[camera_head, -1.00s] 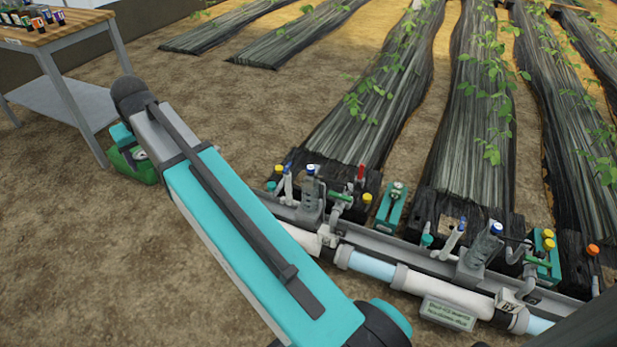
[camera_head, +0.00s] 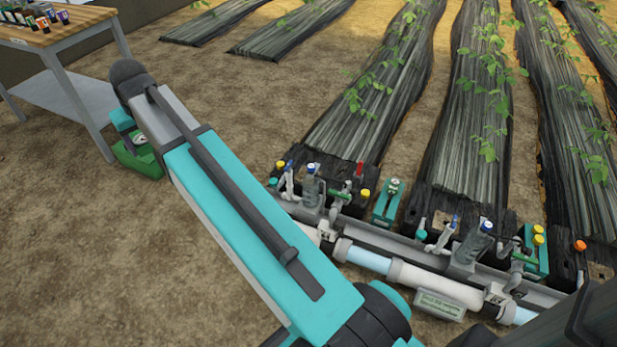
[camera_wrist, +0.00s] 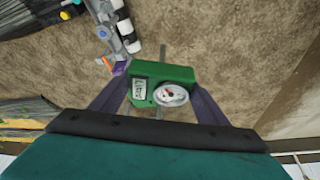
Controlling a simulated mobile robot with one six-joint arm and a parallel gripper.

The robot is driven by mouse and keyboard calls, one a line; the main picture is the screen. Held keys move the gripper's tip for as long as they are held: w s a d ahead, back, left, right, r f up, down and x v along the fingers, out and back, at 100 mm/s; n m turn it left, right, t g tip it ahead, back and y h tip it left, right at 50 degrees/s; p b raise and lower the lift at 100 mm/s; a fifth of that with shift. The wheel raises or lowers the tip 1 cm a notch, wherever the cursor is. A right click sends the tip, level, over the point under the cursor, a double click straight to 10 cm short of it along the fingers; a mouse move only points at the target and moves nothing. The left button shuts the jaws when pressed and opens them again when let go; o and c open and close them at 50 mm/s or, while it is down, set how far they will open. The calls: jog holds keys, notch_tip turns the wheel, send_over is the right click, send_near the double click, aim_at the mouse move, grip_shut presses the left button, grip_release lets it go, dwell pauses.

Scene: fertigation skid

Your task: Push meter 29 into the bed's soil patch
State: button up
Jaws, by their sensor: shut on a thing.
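A green meter (camera_wrist: 178,76) with a round white dial and a small label is in my gripper (camera_wrist: 158,92) in the wrist view. The purple fingers close on its two sides. A thin grey rod shows beyond the meter. The label's number is too small to read. In the head view the green meter (camera_head: 138,158) hangs below my wrist at the left, over bare ground, apart from the beds. A small brown soil patch (camera_head: 600,270) shows in the near end of the dark bed at the far right, partly cut off by my own body.
Pipes with valves and colored caps (camera_head: 440,287) run along the near ends of the black-covered beds (camera_head: 470,130). A teal unit with a gauge (camera_head: 386,203) stands between two beds. A wooden-topped table (camera_head: 85,25) with small items stands at upper left. Open ground lies between.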

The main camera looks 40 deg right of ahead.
dwell(0.3)
jog(key=s+r, duration=0.8)
dwell(0.5)
